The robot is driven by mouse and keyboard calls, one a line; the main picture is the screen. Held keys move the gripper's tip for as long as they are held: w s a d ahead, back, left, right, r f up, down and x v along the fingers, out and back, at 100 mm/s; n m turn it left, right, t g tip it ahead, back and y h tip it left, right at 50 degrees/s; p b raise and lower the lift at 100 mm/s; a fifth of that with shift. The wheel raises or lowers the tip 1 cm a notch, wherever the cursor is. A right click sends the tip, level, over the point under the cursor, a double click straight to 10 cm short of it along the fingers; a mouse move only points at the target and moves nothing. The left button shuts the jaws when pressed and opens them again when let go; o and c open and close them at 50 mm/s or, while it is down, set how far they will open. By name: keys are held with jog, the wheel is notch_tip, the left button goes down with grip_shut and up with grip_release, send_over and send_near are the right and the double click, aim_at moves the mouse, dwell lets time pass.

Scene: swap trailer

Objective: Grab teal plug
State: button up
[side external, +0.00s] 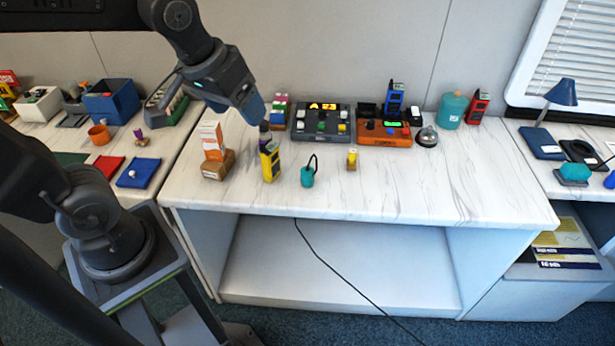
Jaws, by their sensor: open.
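The teal plug (308,177) stands near the front edge of the white marbled counter, with a black cord looping up from its top. My gripper (264,127) is above the counter, up and to the left of the plug and apart from it. It is open. Its fingertips are small and partly hidden in this view, just above a yellow handheld device (269,161).
An orange-and-white box on a brown block (217,167) stands left of the yellow device. A small yellow-and-wood piece (352,159) is right of the plug. Behind are a grey button panel (321,122) and an orange unit (384,133). The counter's front right is clear (450,185).

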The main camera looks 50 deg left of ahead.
jog(key=w+a+f+n+g, duration=0.2)
jog(key=w+f+n, duration=0.2)
jog(key=w, duration=0.5)
jog(key=n+g, duration=0.3)
jog(key=n, duration=0.6)
send_over(307, 170)
jog(key=w, duration=0.1)
notch_tip(307, 170, down, 16)
jog(key=r, duration=0.1)
notch_tip(307, 170, down, 8)
jog(key=shift+a+f, duration=0.15)
jog(key=shift+f, duration=0.05)
jog(key=shift+s+f, duration=0.2)
jog(key=shift+f, duration=1.3)
jog(key=shift+s+f, duration=0.2)
jog(key=shift+f, duration=1.25)
jog(key=c, duration=1)
